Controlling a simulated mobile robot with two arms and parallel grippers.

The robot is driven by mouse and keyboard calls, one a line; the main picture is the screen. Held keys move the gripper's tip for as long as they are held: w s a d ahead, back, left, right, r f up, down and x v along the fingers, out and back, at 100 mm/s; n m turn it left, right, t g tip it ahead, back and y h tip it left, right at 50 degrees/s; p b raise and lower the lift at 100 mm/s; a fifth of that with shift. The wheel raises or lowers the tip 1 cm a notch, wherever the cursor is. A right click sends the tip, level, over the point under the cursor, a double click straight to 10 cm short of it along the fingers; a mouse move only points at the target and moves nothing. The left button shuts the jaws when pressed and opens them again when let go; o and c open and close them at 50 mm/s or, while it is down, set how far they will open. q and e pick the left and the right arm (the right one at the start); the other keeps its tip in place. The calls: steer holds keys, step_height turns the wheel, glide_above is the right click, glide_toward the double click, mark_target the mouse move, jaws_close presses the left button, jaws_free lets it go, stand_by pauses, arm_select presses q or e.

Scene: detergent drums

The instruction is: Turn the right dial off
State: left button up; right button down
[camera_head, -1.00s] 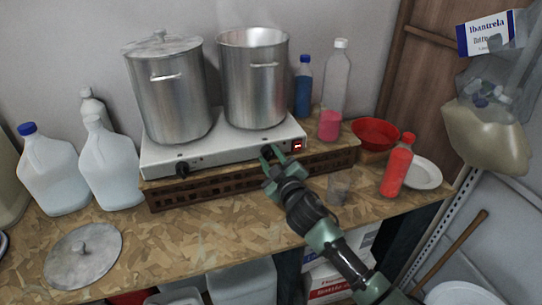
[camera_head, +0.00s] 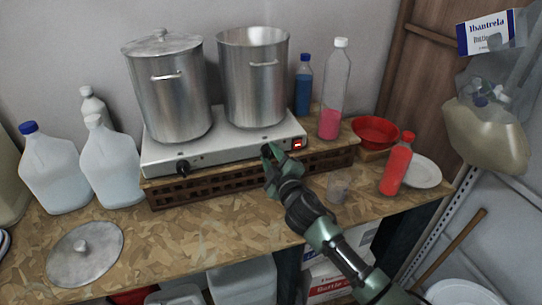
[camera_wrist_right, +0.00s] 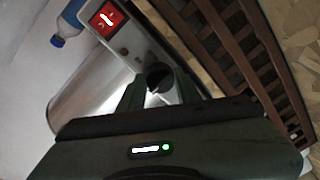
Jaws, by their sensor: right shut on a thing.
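The hot plate (camera_head: 225,146) is a white two-burner unit with two dials on its front face. The right dial is a dark knob, seen in the right wrist view (camera_wrist_right: 158,74) between the two fingertips. My right gripper (camera_head: 268,152) reaches it from the front right and is shut on it. The gripper mostly hides this dial in the head view. The left dial (camera_head: 183,167) is black and free. A red switch (camera_head: 297,144) sits right of the right dial and also shows in the wrist view (camera_wrist_right: 106,20). My left gripper is not in view.
A lidded pot (camera_head: 170,95) and an open pot (camera_head: 253,85) stand on the hot plate. The plate rests on a brown slatted stand (camera_head: 215,181). Front-middle worktop is clear.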

steer(key=c, duration=1)
jaws_free()
steer(key=b+v, duration=0.1)
steer(key=v, duration=0.6)
steer(key=shift+s, duration=0.4)
steer(key=shift+d, duration=0.1)
